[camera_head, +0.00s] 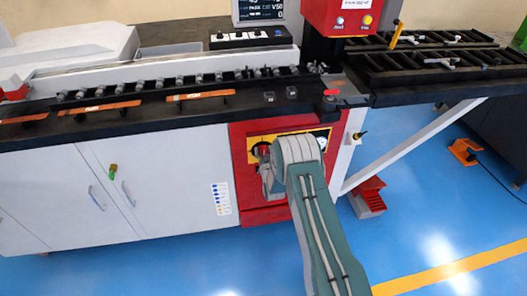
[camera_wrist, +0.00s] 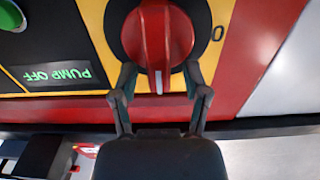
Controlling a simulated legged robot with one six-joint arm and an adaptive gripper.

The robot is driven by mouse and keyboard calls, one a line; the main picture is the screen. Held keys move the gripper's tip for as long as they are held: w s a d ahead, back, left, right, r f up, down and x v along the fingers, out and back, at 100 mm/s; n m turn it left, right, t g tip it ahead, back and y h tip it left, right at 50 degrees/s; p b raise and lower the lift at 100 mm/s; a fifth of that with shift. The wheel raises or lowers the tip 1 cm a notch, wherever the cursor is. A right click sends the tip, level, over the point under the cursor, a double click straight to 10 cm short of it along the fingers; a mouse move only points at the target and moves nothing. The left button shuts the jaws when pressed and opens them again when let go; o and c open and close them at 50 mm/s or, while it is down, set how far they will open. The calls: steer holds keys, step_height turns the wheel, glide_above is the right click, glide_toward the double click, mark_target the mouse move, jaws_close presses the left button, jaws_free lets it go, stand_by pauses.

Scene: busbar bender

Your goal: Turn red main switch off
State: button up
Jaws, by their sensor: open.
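The red main switch (camera_wrist: 157,38) is a round red knob with a raised grip and a white mark, on a black round plate within a yellow panel in the wrist view. The picture there is upside down, as the "PUMP OFF" label shows. My gripper (camera_wrist: 158,80) is open, with its two dark fingers at either side of the knob's near end; I cannot tell if they touch it. In the head view the switch (camera_head: 263,150) is partly hidden by my arm, on the red cabinet front (camera_head: 240,165).
A green button (camera_wrist: 12,15) and the pump off label (camera_wrist: 58,74) lie left of the switch in the wrist view. In the head view, a long black work table (camera_head: 150,112) overhangs the panel. Blue floor (camera_head: 420,200) is open at the right, beyond a red step (camera_head: 368,200).

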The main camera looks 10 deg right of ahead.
jaws_close()
steer(key=n, duration=0.2)
steer(key=a+n, duration=0.1)
steer(key=n, duration=0.1)
steer(key=shift+n, duration=0.4)
steer(key=shift+a+f+n, duration=0.3)
steer(key=shift+f+n, duration=0.1)
steer(key=shift+n, duration=1.8)
steer(key=shift+a+f+n, duration=0.3)
steer(key=shift+f+n, duration=0.15)
steer(key=shift+n, duration=1.75)
steer(key=shift+a+f+n, duration=0.3)
steer(key=shift+f+n, duration=0.1)
steer(key=shift+n, duration=1.8)
